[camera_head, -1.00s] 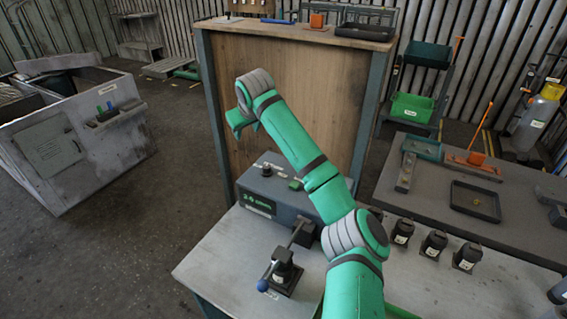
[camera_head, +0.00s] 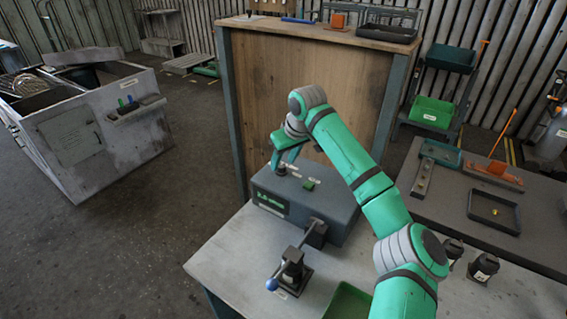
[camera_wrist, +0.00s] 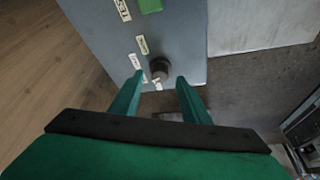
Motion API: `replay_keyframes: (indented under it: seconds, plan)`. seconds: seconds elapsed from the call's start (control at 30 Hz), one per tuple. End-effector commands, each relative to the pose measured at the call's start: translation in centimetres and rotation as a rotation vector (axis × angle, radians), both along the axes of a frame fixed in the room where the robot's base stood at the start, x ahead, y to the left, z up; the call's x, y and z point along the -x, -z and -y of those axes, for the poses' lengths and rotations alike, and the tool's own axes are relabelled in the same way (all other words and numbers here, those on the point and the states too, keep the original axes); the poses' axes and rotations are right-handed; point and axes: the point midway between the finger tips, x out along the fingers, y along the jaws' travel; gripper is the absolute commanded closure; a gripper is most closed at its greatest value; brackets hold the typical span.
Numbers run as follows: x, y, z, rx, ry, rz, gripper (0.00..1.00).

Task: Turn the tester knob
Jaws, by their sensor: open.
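The tester (camera_head: 330,207) is a grey box with a green display on its front, standing on the workbench. A green button (camera_wrist: 150,5) is farther along the same face, also seen in the head view (camera_head: 309,184). My gripper (camera_wrist: 157,84) is open and empty. In the wrist view its two green fingers point at the knob, one to each side of it in the picture. In the head view my gripper (camera_head: 282,168) is over the tester's left end and partly hides the knob.
A lever fixture (camera_head: 291,272) with a blue-tipped handle stands in front of the tester. A green tray (camera_head: 348,303) and black parts (camera_head: 484,267) are on the bench. A tall wooden panel (camera_head: 290,100) rises behind the tester.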

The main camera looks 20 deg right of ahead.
Motion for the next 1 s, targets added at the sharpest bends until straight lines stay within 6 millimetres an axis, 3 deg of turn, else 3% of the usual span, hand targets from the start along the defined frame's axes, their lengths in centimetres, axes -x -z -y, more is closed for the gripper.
replay_keyframes:
  seconds: [0.2,0.5,0.7,1.0]
  plan:
    - [-0.6,1.6,0.0,0.001,0.001,0.0,0.58]
    - [-0.7,1.7,-0.1,0.001,0.001,0.0,0.58]
    - [-0.7,1.7,0.0,0.001,0.001,0.0,0.98]
    - [-0.7,1.8,-0.1,-0.001,0.03,0.001,0.98]
